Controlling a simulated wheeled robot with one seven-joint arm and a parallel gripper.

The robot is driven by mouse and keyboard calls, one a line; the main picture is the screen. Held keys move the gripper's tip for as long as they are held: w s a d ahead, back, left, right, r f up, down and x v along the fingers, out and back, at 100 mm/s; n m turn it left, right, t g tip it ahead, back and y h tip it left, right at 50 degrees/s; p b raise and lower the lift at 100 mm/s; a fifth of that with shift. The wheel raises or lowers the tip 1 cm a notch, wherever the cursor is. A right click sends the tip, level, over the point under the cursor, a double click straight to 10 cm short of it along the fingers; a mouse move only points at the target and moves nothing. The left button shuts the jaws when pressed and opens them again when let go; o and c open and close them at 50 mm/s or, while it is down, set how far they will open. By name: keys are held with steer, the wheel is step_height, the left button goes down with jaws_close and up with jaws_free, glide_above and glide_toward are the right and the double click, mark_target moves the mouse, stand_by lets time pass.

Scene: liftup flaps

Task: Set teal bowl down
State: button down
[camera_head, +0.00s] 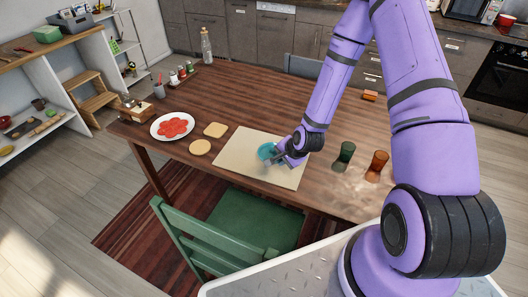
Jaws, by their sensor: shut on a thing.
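The teal bowl (266,151) is at the middle of the table's near side, over the pale beige board (238,162). My gripper (275,160) is at the bowl's right, near side, shut on it. My purple arm reaches down from the upper right and hides part of the bowl. I cannot tell whether the bowl touches the board or hangs just above it.
A white plate with red slices (188,126), two tan round-edged pieces (215,130), a green glass (344,155) and an amber glass (377,165) stand on the wooden table (240,95). A green chair (250,222) is at the near edge. The table's middle back is clear.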

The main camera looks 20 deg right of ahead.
mark_target(266, 145)
steer(key=w+a, duration=0.1)
steer(key=w, duration=0.2)
steer(key=w+a, duration=0.1)
steer(key=w, duration=0.1)
steer(key=w+a+f, duration=0.1)
steer(key=w, duration=0.2)
steer(key=shift+w, duration=0.3)
steer(key=shift+f, duration=1.7)
steer(key=c, duration=1.1)
jaws_free()
steer(key=shift+c, duration=0.2)
